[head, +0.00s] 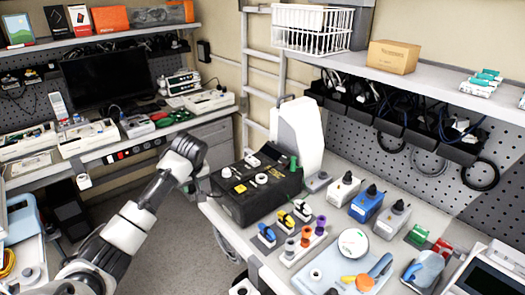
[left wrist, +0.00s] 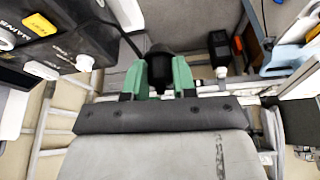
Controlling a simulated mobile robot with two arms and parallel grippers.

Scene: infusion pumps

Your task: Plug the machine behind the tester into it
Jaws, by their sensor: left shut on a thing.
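The tester is a black box (head: 255,187) with several coloured sockets and knobs on top, at the left end of the right-hand bench. The white machine (head: 297,137) stands upright right behind it. My left gripper (left wrist: 158,82) has green fingers shut on a black plug (left wrist: 160,62). A dark cable runs from the plug up and left. The gripper is beside the tester, apart from it. My right gripper is not in view.
Several white, blue and grey devices (head: 366,203) stand right of the tester. Yellow, orange and purple connectors (head: 300,212) stand in front of it. A ladder-like rack (head: 258,70) is behind. Another bench (head: 100,138) with a monitor is at the left. Floor shows between the benches.

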